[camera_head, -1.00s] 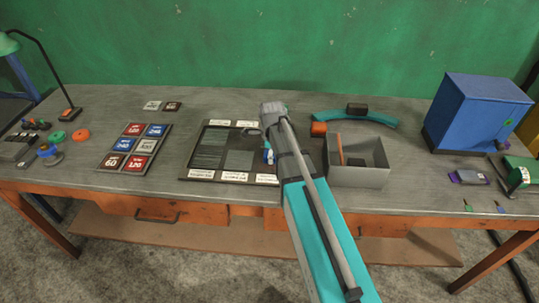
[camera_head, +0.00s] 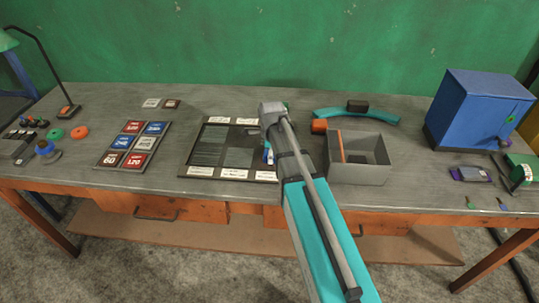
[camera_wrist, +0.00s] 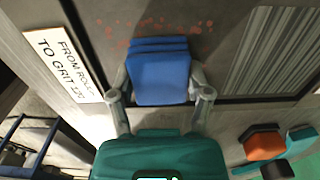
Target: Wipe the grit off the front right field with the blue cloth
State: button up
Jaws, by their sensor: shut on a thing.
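My gripper (camera_wrist: 160,88) is shut on the blue cloth (camera_wrist: 160,72), a thick folded pad, in the wrist view. Reddish grit specks (camera_wrist: 190,27) are scattered over a dark field just beyond the cloth's far edge. Whether the cloth touches the surface is unclear. A white label (camera_wrist: 62,62) with "GRIT" on it lies to the left of the cloth. In the head view the dark board (camera_head: 187,158) lies at the middle of the bench. My arm covers its right edge and the front right field there. A small blue patch shows beside my arm.
An open grey bin (camera_head: 358,172) stands right of my arm, with an orange block (camera_head: 319,126) and a curved teal piece (camera_head: 335,113) behind it. A blue cabinet (camera_head: 475,112) stands farther right. A rack of red and blue tiles (camera_head: 133,145) lies left of the board.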

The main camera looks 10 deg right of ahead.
jog(key=shift+a, duration=0.1)
jog(key=shift+w+a+r, duration=0.1)
jog(key=shift+w+a, duration=0.2)
jog(key=shift+a, duration=0.5)
jog(key=shift+s+d, duration=0.1)
jog(key=shift+d, duration=0.05)
jog(key=shift+s+d, duration=0.3)
jog(key=shift+d, duration=0.55)
jog(key=shift+s+d, duration=0.25)
jog(key=shift+d, duration=0.55)
jog(key=shift+w+a, duration=0.35)
jog(key=shift+a, duration=0.55)
jog(key=shift+w+a, duration=0.3)
jog(key=shift+a, duration=0.6)
jog(key=shift+d, duration=0.1)
